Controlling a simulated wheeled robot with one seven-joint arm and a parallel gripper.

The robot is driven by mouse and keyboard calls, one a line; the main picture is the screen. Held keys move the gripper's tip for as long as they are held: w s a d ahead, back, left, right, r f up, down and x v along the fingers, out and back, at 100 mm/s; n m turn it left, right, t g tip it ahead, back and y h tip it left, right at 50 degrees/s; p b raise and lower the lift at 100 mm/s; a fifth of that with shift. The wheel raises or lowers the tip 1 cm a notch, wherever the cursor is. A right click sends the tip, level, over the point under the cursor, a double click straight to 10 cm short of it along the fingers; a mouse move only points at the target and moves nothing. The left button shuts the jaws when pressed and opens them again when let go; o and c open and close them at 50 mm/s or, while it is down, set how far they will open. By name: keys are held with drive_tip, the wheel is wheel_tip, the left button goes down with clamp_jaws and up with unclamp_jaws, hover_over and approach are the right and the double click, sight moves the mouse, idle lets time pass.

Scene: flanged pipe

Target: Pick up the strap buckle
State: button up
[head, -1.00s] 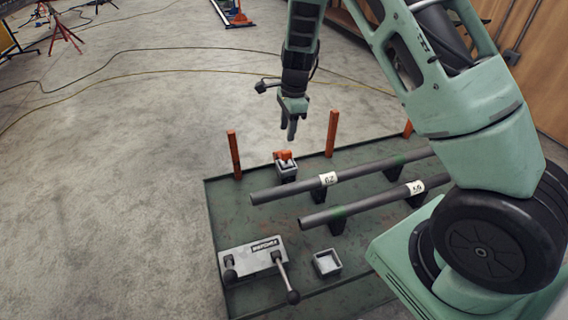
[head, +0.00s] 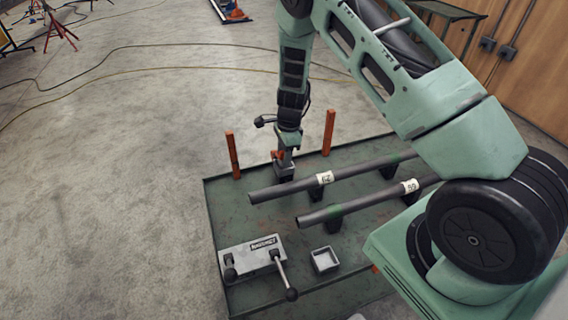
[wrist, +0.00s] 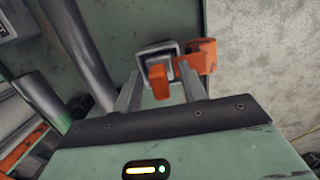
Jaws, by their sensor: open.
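In the head view only a bit of the buckle (head: 276,155) shows, left of my gripper (head: 285,163), which hides most of the holder (head: 287,174). In the wrist view, one orange part of the buckle (wrist: 160,82) lies between my two fingers (wrist: 162,90), and another part (wrist: 203,55) sticks out to the right of the holder (wrist: 155,51). My gripper is open, with the fingers pointing down on either side of the orange part. I cannot tell whether they touch it.
Two dark pipes (head: 335,178) (head: 365,201) lie on supports across the green table (head: 225,215), close beside the gripper. Orange posts (head: 233,155) (head: 329,132) stand along the far edge. A grey lever block (head: 250,256) and an empty square tray (head: 324,260) are nearer the front.

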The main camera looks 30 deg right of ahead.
drive_tip(key=shift+c, duration=0.3)
clamp_jaws()
